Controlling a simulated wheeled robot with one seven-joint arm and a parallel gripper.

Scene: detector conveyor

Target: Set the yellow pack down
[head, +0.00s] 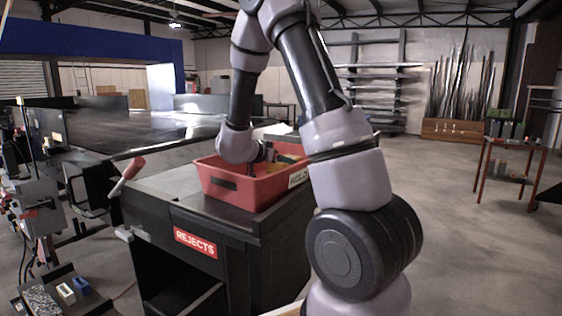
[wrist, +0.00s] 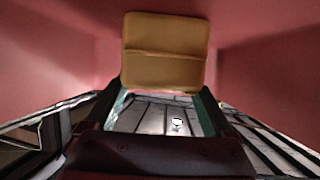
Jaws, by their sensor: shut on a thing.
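The yellow pack (wrist: 165,52) shows in the wrist view as a rounded block with a crease across it. It sits between the tips of my gripper (wrist: 163,98), which is shut on it. Red walls surround the pack, so it is inside the red bin (head: 232,190). In the head view my gripper reaches down into this bin, and its fingertips are hidden by the bin's wall. A bit of yellow shows beside it in the bin. I cannot tell whether the pack touches the bin's floor.
The red bin stands on a black cabinet (head: 180,200) with a REJECTS label (head: 195,242). A dark conveyor (head: 130,130) lies behind at left. A red-framed rack (head: 510,150) stands at right, with open floor before it.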

